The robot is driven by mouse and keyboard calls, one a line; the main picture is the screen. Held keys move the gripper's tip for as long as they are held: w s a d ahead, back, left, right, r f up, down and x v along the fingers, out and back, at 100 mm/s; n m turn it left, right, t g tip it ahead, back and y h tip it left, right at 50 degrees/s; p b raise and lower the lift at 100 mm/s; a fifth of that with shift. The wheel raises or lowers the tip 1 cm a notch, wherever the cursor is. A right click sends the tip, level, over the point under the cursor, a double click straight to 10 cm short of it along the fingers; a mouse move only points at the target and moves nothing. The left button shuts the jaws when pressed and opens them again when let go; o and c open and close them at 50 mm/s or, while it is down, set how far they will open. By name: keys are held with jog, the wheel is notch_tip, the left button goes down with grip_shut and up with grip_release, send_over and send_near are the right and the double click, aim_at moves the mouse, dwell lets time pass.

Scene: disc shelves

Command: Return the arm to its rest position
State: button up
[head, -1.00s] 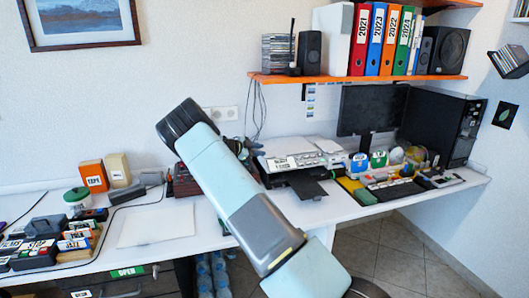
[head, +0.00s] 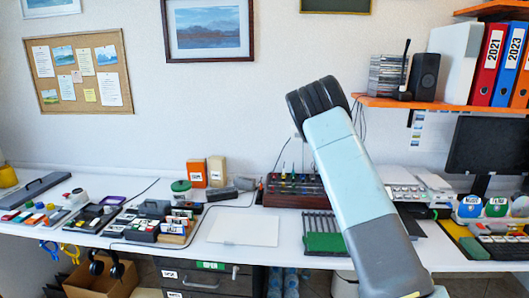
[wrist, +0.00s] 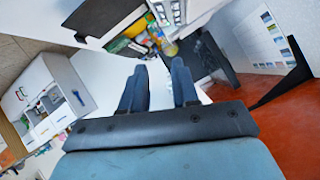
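My pale blue and grey arm (head: 350,170) rises from the lower right of the head view to a dark joint near the picture's middle. It stands in front of the desk and wall. My gripper does not show in the head view. In the wrist view my gripper (wrist: 158,78) has its two dark fingers apart. I see nothing held between them, only the white surface beyond.
The long white desk (head: 232,252) carries cassettes, boxes and a dark red rack (head: 293,190). An orange shelf (head: 385,102) holds discs, a speaker and binders at right. A monitor (head: 490,145) stands below it. A drawer unit (head: 205,280) is under the desk.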

jog(key=s+a+r+n+t+y, duration=0.1)
jog(key=s+a+r+n+y, duration=0.3)
jog(key=s, duration=0.5)
jog(key=s+a+r+n+y, duration=0.1)
jog(key=s+r+n+y, duration=0.15)
jog(key=s+r, duration=0.55)
jog(key=s+a+r+n+t+y, duration=0.1)
jog(key=s+a+r+n+y, duration=0.25)
jog(key=s, duration=0.65)
jog(key=s+a+n+t, duration=0.1)
jog(key=s+a+n, duration=0.2)
jog(key=s, duration=0.5)
jog(key=s+a+r+n+t+y, duration=0.1)
jog(key=s+a+n, duration=0.2)
jog(key=s+n, duration=0.2)
jog(key=s+a+r+n, duration=0.1)
jog(key=s+a+n, duration=0.3)
jog(key=s, duration=0.8)
jog(key=shift+n+t+y, duration=0.4)
jog(key=shift+s, duration=0.2)
